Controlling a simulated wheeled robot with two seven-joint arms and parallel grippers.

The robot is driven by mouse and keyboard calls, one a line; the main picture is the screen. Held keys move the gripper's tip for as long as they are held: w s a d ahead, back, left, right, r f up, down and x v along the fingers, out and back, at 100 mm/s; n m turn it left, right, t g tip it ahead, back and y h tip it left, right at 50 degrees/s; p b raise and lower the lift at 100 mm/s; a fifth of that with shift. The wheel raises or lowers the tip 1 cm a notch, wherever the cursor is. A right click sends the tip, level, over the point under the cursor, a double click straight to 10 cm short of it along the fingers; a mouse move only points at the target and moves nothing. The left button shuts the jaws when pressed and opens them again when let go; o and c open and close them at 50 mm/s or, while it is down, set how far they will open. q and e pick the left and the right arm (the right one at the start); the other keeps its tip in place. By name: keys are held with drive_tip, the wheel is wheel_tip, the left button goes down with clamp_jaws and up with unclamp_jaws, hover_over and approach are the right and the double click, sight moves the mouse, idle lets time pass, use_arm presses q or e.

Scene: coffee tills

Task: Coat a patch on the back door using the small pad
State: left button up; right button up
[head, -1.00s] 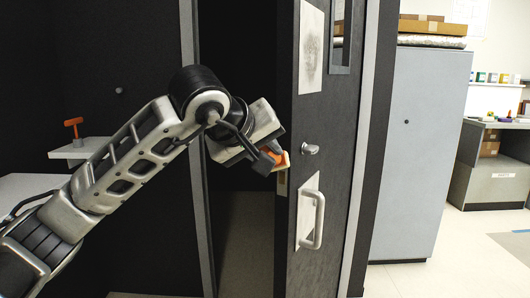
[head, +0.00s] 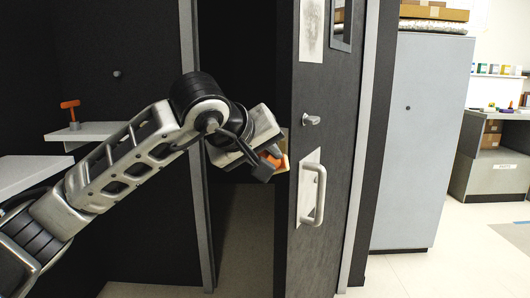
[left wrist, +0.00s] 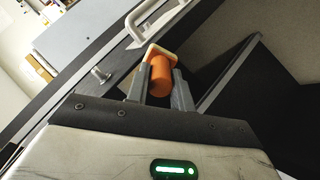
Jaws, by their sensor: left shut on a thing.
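The small pad has an orange handle (left wrist: 161,78) and a pale pad face (left wrist: 158,50). My left gripper (head: 272,162) is shut on the orange handle, beside the door's left edge. The pad face is mostly hidden in the head view; I cannot tell whether it touches the door. The dark grey door (head: 335,150) stands ajar and carries a silver knob (head: 311,120) and a pull handle on a pale plate (head: 308,215). A pale sheet with grey smudging (head: 311,30) is above the knob. My right gripper is out of view.
A dark opening (head: 240,60) lies left of the door. A grey cabinet (head: 410,140) stands to its right, with boxes on top. An orange T-shaped thing (head: 70,108) stands on a small shelf (head: 92,133) at left. Floor at right is clear.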

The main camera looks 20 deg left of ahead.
use_arm(q)
drive_tip(key=shift+f, duration=0.15)
drive_tip(key=shift+s+a+f+b, duration=0.1)
drive_tip(key=shift+s+a+b, duration=0.15)
drive_tip(key=shift+s, duration=0.5)
drive_tip(key=shift+s+a+r+b, duration=0.1)
drive_tip(key=shift+s+b, duration=0.25)
drive_tip(key=shift+s, duration=0.35)
drive_tip(key=shift+s+a+f+b, duration=0.1)
drive_tip(key=shift+s+a+b, duration=0.15)
drive_tip(key=shift+s, duration=0.5)
clamp_jaws()
drive_tip(key=shift+s+a, duration=0.1)
drive_tip(key=shift+s, duration=0.7)
drive_tip(key=s, duration=0.1)
drive_tip(key=s+b, duration=0.1)
drive_tip(key=s, duration=0.1)
drive_tip(key=shift+a, duration=0.35)
drive_tip(key=shift+w, duration=0.1)
